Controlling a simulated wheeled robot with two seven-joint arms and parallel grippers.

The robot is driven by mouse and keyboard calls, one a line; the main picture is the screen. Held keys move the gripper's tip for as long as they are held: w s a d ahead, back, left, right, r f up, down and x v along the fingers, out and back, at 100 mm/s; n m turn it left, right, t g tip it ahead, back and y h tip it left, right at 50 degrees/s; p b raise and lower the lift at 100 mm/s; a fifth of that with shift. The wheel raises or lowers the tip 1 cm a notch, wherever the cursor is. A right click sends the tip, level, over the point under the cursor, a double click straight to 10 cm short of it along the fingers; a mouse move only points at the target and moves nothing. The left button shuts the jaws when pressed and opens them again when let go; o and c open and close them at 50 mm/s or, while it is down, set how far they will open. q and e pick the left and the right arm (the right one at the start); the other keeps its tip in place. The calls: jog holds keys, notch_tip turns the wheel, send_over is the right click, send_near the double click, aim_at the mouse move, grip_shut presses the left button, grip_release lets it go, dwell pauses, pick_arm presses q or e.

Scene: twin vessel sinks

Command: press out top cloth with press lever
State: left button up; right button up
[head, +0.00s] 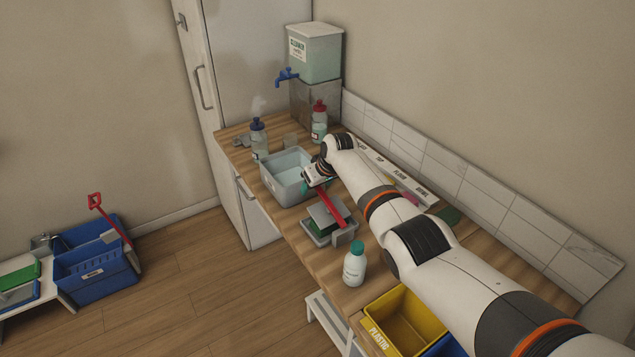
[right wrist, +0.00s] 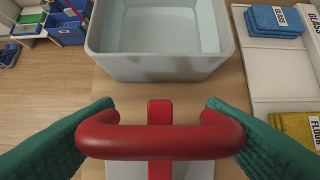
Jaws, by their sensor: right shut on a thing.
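The press (head: 322,234) stands on the wooden counter, with a grey upper plate and a red lever (head: 332,208). A green cloth (head: 318,216) shows in part between the press's grey plates. My right gripper (head: 316,180) is at the lever's far end, beside the grey basin. In the right wrist view, the lever's red handle bar (right wrist: 160,140) lies between the green fingers of my right gripper (right wrist: 160,112), which is shut on it. The press body is mostly hidden there. My left gripper is not in view.
A grey basin (head: 270,180) of water stands just beyond the lever. A white bottle with a teal cap (head: 354,266) and a yellow bin (head: 408,318) are nearer. Labelled trays with a blue cloth (right wrist: 276,20) and a yellow cloth (right wrist: 297,128) lie on the right.

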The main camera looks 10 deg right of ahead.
aim_at(328, 200)
jog(key=shift+w+f+b, duration=0.35)
jog(key=shift+f, duration=0.25)
jog(key=o, duration=1)
jog(key=shift+o, duration=0.4)
jog(key=shift+w+f, duration=0.1)
jog(key=shift+f, duration=0.15)
jog(key=shift+r, duration=0.1)
jog(key=shift+s+d+r+p, duration=0.1)
jog(key=shift+s+r+p, duration=0.25)
jog(key=shift+r, duration=0.2)
jog(key=v, duration=1)
jog(key=shift+s+r, duration=0.15)
jog(key=shift+r, duration=0.05)
